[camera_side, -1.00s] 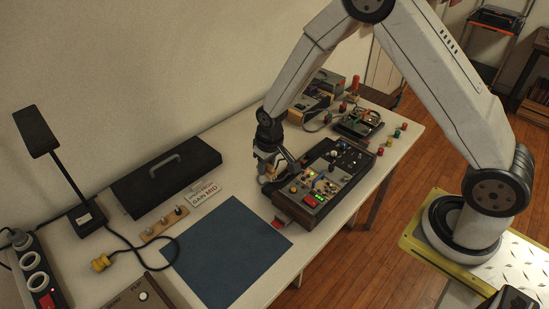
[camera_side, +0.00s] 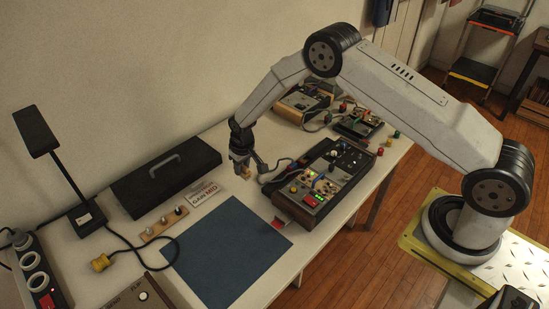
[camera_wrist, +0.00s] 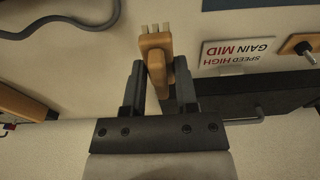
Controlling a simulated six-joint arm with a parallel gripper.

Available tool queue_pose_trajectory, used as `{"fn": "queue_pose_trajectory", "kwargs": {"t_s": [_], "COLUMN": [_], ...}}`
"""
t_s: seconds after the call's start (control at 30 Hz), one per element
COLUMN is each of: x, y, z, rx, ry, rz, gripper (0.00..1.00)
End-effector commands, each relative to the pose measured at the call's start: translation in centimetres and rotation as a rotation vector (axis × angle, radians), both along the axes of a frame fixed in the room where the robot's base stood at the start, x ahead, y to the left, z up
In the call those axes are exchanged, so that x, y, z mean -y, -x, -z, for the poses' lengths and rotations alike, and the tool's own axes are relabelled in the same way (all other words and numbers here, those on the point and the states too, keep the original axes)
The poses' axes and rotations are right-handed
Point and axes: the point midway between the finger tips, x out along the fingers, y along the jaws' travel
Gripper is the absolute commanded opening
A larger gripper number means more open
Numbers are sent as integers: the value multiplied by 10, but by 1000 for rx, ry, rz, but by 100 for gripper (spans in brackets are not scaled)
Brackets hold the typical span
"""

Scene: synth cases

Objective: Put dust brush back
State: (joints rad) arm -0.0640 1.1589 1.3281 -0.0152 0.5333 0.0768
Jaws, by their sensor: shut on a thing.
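The dust brush (camera_wrist: 156,42), a small wooden piece with pale bristle tufts at its end, is between my fingers in the wrist view. My gripper (camera_wrist: 160,72) is shut on it. In the side view my gripper (camera_side: 242,160) is near the back of the white table, left of the control box (camera_side: 325,180). The brush (camera_side: 246,187) shows as a small tan shape under the fingers. I cannot tell whether its lower end touches the table.
A sign card (camera_side: 204,194) lies just left of my gripper. A black case with a handle (camera_side: 165,175) lies behind it. The blue mat (camera_side: 226,251) is bare. A lamp (camera_side: 85,216) and a power strip (camera_side: 40,275) are at left. A cable runs beside the control box.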

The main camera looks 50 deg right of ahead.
Motion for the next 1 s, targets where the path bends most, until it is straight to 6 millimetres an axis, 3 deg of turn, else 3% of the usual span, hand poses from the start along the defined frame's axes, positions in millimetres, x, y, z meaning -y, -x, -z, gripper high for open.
{"fn": "queue_pose_trajectory", "kwargs": {"t_s": [0.2, 0.63, 1.0], "x": [0, -1, -1], "y": [-11, -16, -16], "z": [13, 20, 49], "rx": [0, -1, -1], "ry": [0, 0, 0], "rz": [0, 0, 0], "gripper": [0, 0, 0]}}
